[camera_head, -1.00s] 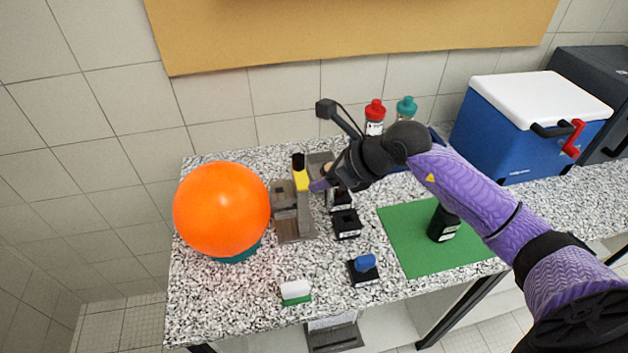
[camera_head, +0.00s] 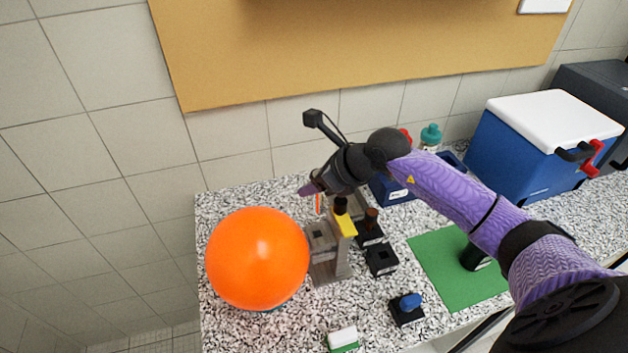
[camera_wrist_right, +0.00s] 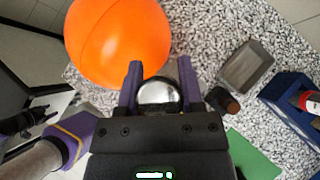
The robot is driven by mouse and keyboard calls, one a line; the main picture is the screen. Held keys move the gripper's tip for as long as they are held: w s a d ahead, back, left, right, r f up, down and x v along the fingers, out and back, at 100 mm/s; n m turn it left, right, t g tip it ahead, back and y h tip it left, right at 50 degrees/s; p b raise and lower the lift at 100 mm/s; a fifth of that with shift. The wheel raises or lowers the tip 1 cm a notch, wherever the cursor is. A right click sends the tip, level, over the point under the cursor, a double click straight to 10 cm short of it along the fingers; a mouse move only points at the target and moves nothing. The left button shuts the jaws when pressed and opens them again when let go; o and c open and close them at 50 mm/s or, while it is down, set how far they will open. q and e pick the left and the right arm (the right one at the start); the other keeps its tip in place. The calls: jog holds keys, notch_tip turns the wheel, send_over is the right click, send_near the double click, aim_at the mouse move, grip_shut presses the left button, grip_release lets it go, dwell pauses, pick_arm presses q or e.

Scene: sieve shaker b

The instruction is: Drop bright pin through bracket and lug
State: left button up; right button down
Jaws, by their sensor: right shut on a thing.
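My right gripper (camera_head: 310,190) is shut on the bright pin (camera_head: 318,204), a shiny piece with an orange tint hanging under the fingers. In the right wrist view, its round silvery head (camera_wrist_right: 158,93) sits between the purple fingers. The gripper holds it in the air behind and above the grey bracket stand (camera_head: 320,238), left of the yellow-topped post (camera_head: 345,224) with a black knob. The stand's block shows a dark square opening. I cannot make out the lug separately. The gripper body covers the stand in the wrist view.
A large orange ball (camera_head: 257,258) stands close left of the stand. A brown-topped peg (camera_head: 371,219) in a black base and an empty black socket block (camera_head: 381,259) stand to the right. A blue-knobbed block (camera_head: 408,307) and a green mat (camera_head: 450,275) lie nearer.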

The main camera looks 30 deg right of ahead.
jog(key=shift+w, duration=0.1)
notch_tip(320, 180, down, 6)
jog(key=b, duration=0.5)
jog(key=shift+r, duration=0.2)
jog(key=shift+f, duration=0.15)
pick_arm(q)
notch_tip(320, 180, down, 5)
jog(key=shift+a, duration=0.15)
jog(key=shift+a, duration=0.15)
pick_arm(e)
jog(key=shift+a, duration=0.1)
pick_arm(q)
jog(key=shift+f, duration=0.2)
dwell(0.7)
jog(key=shift+f+b, duration=0.7)
jog(key=shift+b, duration=0.15)
pick_arm(e)
jog(key=shift+f, duration=0.8)
pick_arm(q)
jog(key=shift+s+a+r, duration=0.1)
jog(key=shift+a, duration=0.05)
